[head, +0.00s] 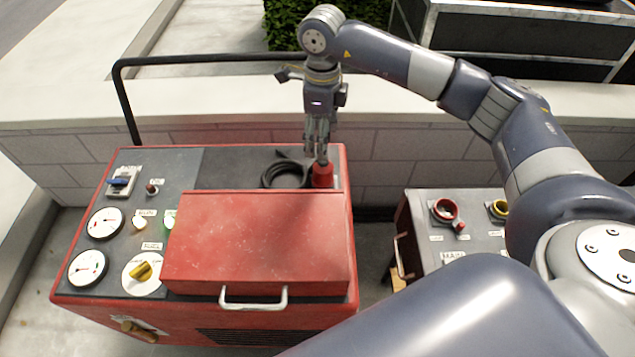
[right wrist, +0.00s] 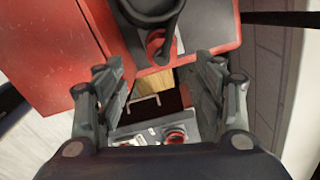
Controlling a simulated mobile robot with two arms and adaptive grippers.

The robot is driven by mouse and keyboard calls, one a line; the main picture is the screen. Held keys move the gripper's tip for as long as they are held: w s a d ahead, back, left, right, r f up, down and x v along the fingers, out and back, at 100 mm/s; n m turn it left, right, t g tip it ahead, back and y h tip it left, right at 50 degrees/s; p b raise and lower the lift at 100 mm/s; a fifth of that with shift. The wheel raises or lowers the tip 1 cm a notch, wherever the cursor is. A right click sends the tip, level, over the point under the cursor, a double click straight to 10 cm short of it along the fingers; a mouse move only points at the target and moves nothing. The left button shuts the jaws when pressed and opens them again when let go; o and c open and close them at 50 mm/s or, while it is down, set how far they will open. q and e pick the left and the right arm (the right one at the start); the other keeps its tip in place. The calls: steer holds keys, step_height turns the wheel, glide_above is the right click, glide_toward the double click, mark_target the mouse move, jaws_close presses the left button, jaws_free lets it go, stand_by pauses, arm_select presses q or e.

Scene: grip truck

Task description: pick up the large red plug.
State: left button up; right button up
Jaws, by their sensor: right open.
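The large red plug (head: 322,174) stands on the dark back right part of the red machine's top, beside a coiled black cable (head: 285,170). In the right wrist view the red plug (right wrist: 156,46) shows near the top centre, partly covered by a dark curved piece. My right gripper (head: 318,138) hangs pointing down just above the plug in the head view. In the right wrist view its fingers (right wrist: 164,68) are spread apart with nothing between them. Whether the fingertips touch the plug is unclear. My left gripper is not in view.
The red machine (head: 255,240) has a raised red cover with a handle and gauges at left. A smaller grey panel box (head: 470,235) with a red and a yellow round fitting stands at right. A low pale wall (head: 230,110) and black rail (head: 200,60) lie behind.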

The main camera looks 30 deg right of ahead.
mark_target(323, 171)
steer(key=shift+w+f+b, duration=0.25)
steer(key=shift+f+b, duration=0.2)
steer(key=shift+f, duration=0.9)
step_height(323, 171, down, 4)
steer(key=shift+s+f+p, duration=0.1)
steer(key=shift+f+p, duration=0.1)
steer(key=shift+p, duration=0.1)
steer(key=f, duration=0.3)
steer(key=f+p, duration=0.1)
steer(key=shift+s+d+f, duration=0.25)
steer(key=shift+f, duration=0.5)
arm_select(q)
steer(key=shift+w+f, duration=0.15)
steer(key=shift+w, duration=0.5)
arm_select(e)
steer(key=shift+c, duration=0.6)
steer(key=c, duration=1.2)
